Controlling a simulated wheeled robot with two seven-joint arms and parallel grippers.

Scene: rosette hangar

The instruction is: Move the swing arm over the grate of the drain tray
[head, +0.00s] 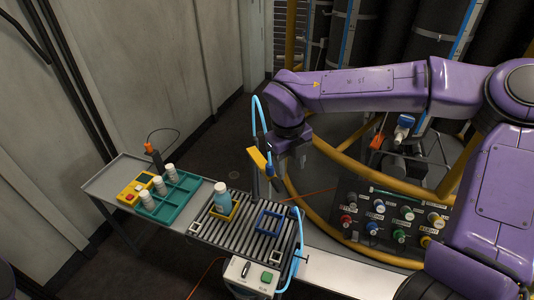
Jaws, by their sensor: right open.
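The drain tray's slatted grey grate (240,228) is on the bench at the lower middle. A yellow bar (256,156), which looks like part of the swing arm, stands above the grate's back edge, beside a dark upright post (255,184). A light blue hose (256,112) loops above it. My right gripper (273,170) comes down from the upper right and is open, close beside the yellow bar. I cannot tell whether its fingers touch or surround the bar. My left gripper is not in view.
A blue bottle (222,199) stands in a yellow frame on the grate, beside an empty blue frame (270,222). A green rack (186,187) with white bottles stands left. A control box (249,275) is in front, a knob panel (388,217) right. A yellow rail curves behind.

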